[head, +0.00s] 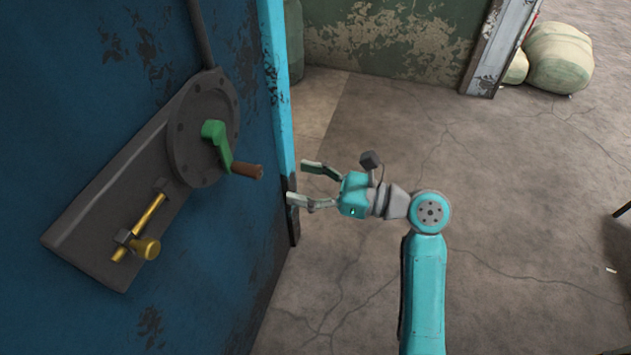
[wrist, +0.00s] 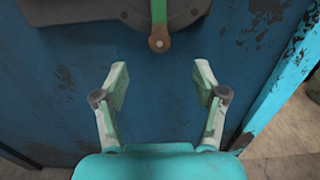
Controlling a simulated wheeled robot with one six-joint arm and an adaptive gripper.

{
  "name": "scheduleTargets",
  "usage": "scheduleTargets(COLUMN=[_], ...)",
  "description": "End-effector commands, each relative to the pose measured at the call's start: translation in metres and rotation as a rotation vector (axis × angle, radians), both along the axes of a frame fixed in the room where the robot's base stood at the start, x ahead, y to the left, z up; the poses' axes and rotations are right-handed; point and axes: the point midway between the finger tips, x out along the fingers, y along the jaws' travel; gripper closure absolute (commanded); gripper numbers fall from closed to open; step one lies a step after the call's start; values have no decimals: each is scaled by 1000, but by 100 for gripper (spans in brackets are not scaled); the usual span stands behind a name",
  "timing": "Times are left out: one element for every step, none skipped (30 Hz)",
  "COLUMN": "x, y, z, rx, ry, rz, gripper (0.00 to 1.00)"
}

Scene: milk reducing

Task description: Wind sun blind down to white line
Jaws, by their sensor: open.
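A green crank (head: 217,143) with a brown handle (head: 247,171) sits on a round grey hub (head: 204,128) on a grey plate fixed to the blue wall. My gripper (head: 295,182) is open and empty, to the right of the handle and apart from it. In the wrist view the brown handle (wrist: 159,42) is seen end-on at the top middle, beyond and above my open fingertips (wrist: 160,80), with the green crank arm (wrist: 159,12) rising from it. The sun blind and the white line are not in view.
A brass bolt with a knob (head: 146,247) is mounted on the plate below the hub. A grey rod (head: 201,35) runs up from the hub. The wall ends at a light blue edge post (head: 277,90). Open concrete floor (head: 520,200) lies to the right, with sacks (head: 557,58) far back.

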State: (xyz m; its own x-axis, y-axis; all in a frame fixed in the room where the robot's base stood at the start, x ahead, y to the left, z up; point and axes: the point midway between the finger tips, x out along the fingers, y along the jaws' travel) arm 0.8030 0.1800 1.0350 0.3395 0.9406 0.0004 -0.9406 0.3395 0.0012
Motion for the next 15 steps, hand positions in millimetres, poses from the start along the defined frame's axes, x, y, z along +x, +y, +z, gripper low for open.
scheduleTargets(x=[2, 3, 4, 5, 6, 8, 9, 10, 11, 12, 13, 15, 16, 17, 18], y=[6, 9, 13, 15, 18, 23, 25, 28, 32, 35, 38, 41, 44, 47, 51], z=[0, 0, 0, 0, 0, 0, 0, 0, 0, 0, 0, 0, 0, 0, 0], rx=[0, 0, 0, -1, 0, 0, 0, 0, -1, -1, 0, 0, 0, 0, -1], ry=[0, 0, 0, 0, 0, 0, 0, 0, -1, -1, 0, 0, 0, 0, -1], rz=[2, 1, 1, 1, 2, 2, 1, 0, 1, 1, 1, 0, 0, 1, 1], gripper=[29, 29, 29, 29, 29, 29, 29, 29, 29, 29, 29, 29, 29, 29, 29])
